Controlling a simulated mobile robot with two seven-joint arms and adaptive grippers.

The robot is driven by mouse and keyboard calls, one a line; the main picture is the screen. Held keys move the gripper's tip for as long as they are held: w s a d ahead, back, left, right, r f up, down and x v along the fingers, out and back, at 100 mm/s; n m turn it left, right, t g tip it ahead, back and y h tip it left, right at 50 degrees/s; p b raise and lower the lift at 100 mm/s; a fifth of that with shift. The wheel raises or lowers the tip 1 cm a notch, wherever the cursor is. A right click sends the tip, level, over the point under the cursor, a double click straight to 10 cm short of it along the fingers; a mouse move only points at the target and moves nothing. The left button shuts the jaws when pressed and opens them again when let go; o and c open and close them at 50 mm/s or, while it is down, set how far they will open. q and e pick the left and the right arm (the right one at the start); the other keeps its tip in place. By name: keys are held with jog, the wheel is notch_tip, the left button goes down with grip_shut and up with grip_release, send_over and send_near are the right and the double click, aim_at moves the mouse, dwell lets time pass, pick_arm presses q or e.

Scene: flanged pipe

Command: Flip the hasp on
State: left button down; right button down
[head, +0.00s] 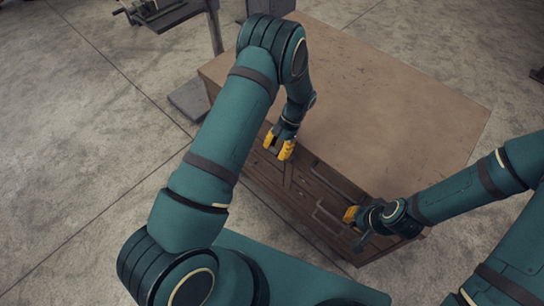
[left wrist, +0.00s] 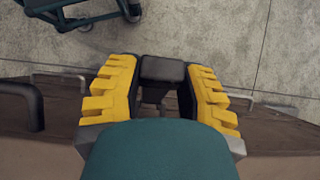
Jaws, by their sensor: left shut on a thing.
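The hasp (left wrist: 163,70) is a dark, blocky piece at the cabinet's top front edge. In the left wrist view it sits between the two yellow fingers of my left gripper (left wrist: 163,98). In the head view my left gripper (head: 279,147) is at the front edge of the cabinet, shut on the hasp, and the fingers hide most of it. My right gripper (head: 351,215) is near the cabinet's front, close to a drawer handle; its fingers overlap in the view, so I cannot tell whether they are open.
The wooden cabinet (head: 385,100) has a bare, flat top. Drawer handles (head: 328,220) stick out of its front, and another handle (left wrist: 24,101) shows in the left wrist view. A metal stand (head: 214,28) is at the back left. The concrete floor (head: 85,130) at left is clear.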

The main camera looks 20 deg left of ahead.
pick_arm(q)
jog(key=shift+w+d+r, duration=0.15)
jog(key=shift+w+d, duration=0.05)
jog(key=shift+w, duration=0.4)
jog(key=shift+w+d+r, duration=0.15)
jog(key=shift+w+d, duration=0.05)
jog(key=shift+w, duration=0.4)
jog(key=c, duration=0.5)
grip_release()
jog(key=v, duration=1.2)
